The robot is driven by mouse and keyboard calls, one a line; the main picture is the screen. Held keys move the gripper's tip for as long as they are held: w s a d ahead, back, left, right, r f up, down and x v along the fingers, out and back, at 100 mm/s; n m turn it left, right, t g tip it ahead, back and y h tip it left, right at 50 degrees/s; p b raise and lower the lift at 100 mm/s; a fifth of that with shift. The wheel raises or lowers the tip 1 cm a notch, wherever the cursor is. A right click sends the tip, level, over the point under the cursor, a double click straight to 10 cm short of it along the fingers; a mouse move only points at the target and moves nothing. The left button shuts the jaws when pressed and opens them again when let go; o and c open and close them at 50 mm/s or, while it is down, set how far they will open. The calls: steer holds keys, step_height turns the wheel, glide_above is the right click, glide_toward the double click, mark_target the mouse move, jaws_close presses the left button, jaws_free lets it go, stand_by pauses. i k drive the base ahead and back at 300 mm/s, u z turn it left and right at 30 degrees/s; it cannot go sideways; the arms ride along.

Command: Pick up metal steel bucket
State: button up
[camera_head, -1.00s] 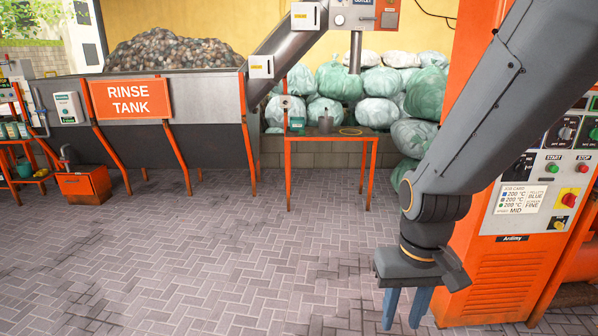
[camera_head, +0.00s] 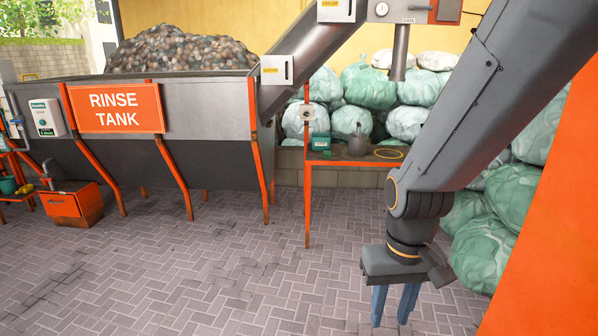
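A small grey metal bucket (camera_head: 358,143) stands upright on an orange table (camera_head: 322,157) in the middle distance, with a thin handle or rod rising from it. My gripper (camera_head: 392,306) hangs down at the lower right, its two blue fingers apart with nothing between them. It is nearer to me than the table, to the right of the bucket in the picture and well short of it. My arm hides the table's right part.
A green box (camera_head: 320,142) and a yellow ring (camera_head: 389,153) lie beside the bucket. The rinse tank (camera_head: 212,110) stands left, filled bags (camera_head: 490,245) behind and right. An orange machine (camera_head: 550,220) is close on the right. The brick floor (camera_head: 240,270) ahead is clear.

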mark_target(357, 141)
steer(key=z, duration=0.1)
steer(key=i, duration=1.8)
steer(key=z, duration=0.5)
steer(key=i, duration=2.1)
steer(key=z, duration=0.15)
